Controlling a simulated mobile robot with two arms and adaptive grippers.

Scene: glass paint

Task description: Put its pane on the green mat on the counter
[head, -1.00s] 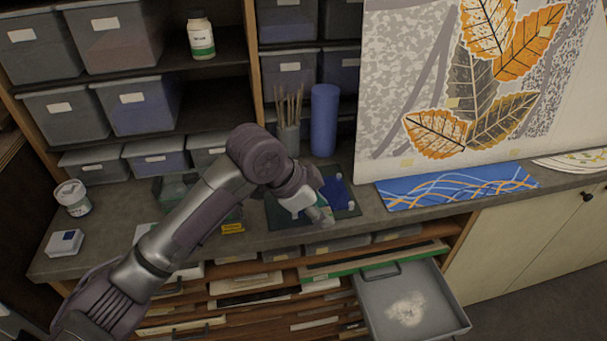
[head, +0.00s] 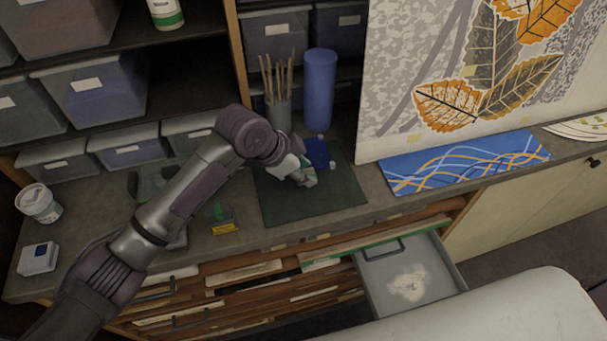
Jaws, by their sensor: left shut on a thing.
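The green mat (head: 315,205) lies flat on the counter, its front half bare. A small dark blue pane (head: 318,153) is over the mat's back part, with small white knobs at its edges. My left gripper (head: 303,179) reaches in from the left, low over the mat at the pane's near left side. It is shut on the blue pane, though its fingertips are small and partly hidden by the hand. I cannot tell whether the pane touches the mat. My right gripper is out of view.
A brush pot (head: 278,113) and blue cylinder (head: 319,90) stand behind the mat. A blue patterned sheet (head: 460,163) lies to the right. A small yellow-labelled block (head: 224,221) is left of the mat. An open grey drawer (head: 410,280) juts out below the counter.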

